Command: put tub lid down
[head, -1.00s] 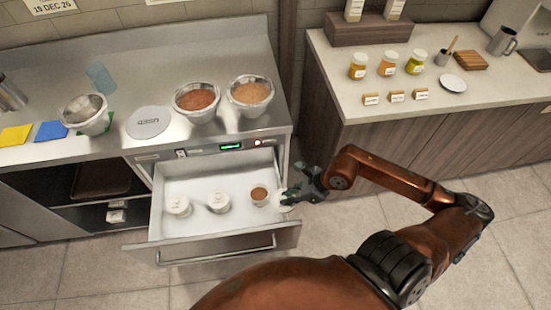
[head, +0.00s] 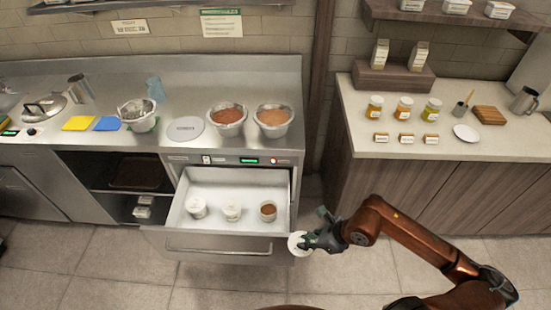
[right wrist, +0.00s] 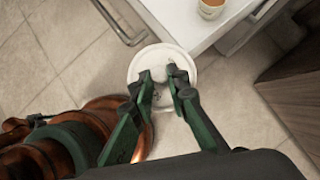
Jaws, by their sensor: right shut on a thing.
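My right gripper (head: 310,242) is shut on a round white tub lid (head: 297,244), held in the air just off the drawer's front right corner. In the right wrist view the lid (right wrist: 145,57) sits between the fingertips (right wrist: 165,80), above the floor. An open tub of brown sauce (head: 268,212) stands at the right in the pulled-out drawer (head: 240,183); it also shows in the wrist view (right wrist: 211,10). Two tubs with white lids, one at the left (head: 197,208) and one in the middle (head: 232,212), stand beside it. My left gripper is out of view.
On the steel counter (head: 260,72) lies a grey disc (head: 185,129), marked "USED" earlier. Bowls of red-brown (head: 228,117) and orange-brown (head: 273,116) contents stand right of it. The drawer handle (head: 218,249) juts out in front. Floor (head: 220,285) before the drawer is clear.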

